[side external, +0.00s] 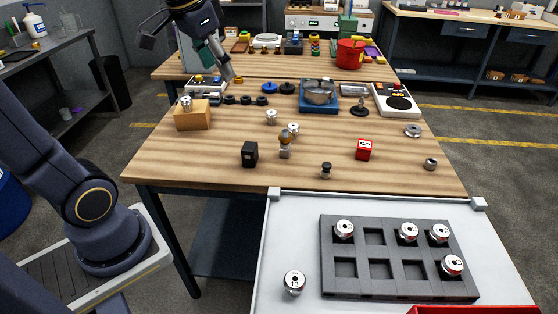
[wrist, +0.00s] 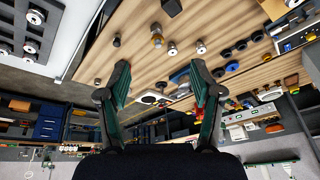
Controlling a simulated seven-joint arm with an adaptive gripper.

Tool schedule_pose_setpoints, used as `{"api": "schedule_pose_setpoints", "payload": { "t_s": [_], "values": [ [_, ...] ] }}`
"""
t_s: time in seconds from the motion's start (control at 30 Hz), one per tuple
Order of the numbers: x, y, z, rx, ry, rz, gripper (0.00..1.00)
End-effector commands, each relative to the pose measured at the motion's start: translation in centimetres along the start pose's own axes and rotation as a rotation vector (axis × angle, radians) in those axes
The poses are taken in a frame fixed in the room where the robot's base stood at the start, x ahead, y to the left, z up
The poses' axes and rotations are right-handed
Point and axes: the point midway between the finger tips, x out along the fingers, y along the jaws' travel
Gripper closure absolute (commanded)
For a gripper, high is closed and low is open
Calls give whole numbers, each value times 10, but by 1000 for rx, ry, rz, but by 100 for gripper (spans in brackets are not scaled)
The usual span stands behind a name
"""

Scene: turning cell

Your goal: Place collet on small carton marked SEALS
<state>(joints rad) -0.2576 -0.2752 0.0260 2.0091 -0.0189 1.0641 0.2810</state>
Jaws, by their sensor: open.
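A small tan carton (side external: 193,115) stands at the left edge of the wooden table in the side external view. Any lettering on it is too small to read. A silver cylindrical piece, which looks like a collet (side external: 186,103), stands upright on its top, near the left side. My gripper (side external: 224,68) is raised above the back left of the table, to the right of the carton and apart from it. In the wrist view my gripper (wrist: 158,70) has its fingers spread with nothing between them. I cannot make out the carton in the wrist view.
Two similar silver pieces (side external: 271,117) stand mid-table. Nearby are a brass-topped post (side external: 285,144), a black block (side external: 250,154) and a red box (side external: 364,149). Dark rings (side external: 246,100) lie right of the carton. A grey tray (side external: 390,289) holds several numbered collets at the front.

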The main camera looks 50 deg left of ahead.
Motion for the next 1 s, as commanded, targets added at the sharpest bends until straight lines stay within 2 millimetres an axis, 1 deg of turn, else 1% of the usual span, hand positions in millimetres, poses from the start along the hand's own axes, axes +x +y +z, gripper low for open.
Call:
{"api": "schedule_pose_setpoints", "payload": {
  "t_s": [0.03,0.1,0.2,0.3,0.4,0.47,1.0],
  "values": [
    [-4,25,23,10,38,11,35],
    [-3,49,50,8,79,27,35],
    [3,70,82,2,121,49,35],
    [9,81,101,-3,146,65,35],
    [13,85,110,-7,157,72,35],
    [14,86,111,-9,157,73,35],
    [13,85,111,-9,155,72,35]
  ]
}}
